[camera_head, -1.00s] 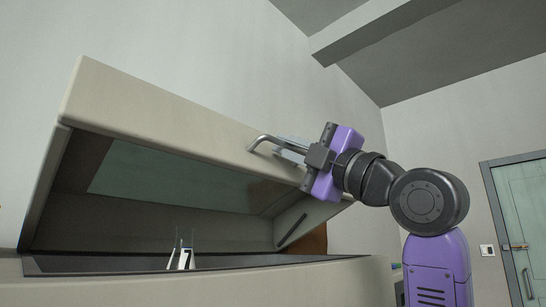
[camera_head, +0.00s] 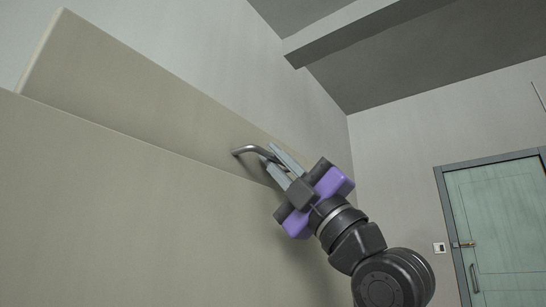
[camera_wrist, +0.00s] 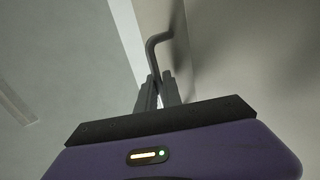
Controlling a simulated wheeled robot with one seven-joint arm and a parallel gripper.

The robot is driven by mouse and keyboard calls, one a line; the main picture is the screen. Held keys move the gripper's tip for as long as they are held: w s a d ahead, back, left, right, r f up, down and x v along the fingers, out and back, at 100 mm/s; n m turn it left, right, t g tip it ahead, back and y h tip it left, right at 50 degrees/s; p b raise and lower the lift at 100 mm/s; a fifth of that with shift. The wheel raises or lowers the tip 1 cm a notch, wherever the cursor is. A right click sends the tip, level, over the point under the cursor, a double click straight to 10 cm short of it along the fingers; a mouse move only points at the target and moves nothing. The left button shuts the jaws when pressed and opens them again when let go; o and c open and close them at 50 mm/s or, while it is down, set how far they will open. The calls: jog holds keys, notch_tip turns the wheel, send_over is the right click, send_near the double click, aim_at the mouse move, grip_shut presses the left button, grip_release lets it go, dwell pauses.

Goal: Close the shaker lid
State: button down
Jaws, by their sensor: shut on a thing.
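The shaker lid (camera_head: 140,90) is a large beige panel, tilted, with its upper edge still raised above the beige shaker body (camera_head: 110,200). A grey bent-bar handle (camera_head: 243,151) stands out from the lid's front face. My gripper (camera_head: 272,164) is shut on the handle, its two grey fingers on either side of the bar. In the wrist view the handle (camera_wrist: 153,50) runs up from between the fingertips and bends to the right. The inside of the shaker is hidden from the head view.
A pale green door (camera_head: 505,220) in a grey frame is at the right, with a small wall switch (camera_head: 439,247) beside it. A grey beam (camera_head: 350,25) crosses under the ceiling.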

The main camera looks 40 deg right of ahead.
jog(key=shift+f, duration=0.45)
jog(key=c, duration=1.8)
grip_release()
jog(key=shift+r, duration=0.1)
jog(key=v, duration=0.8)
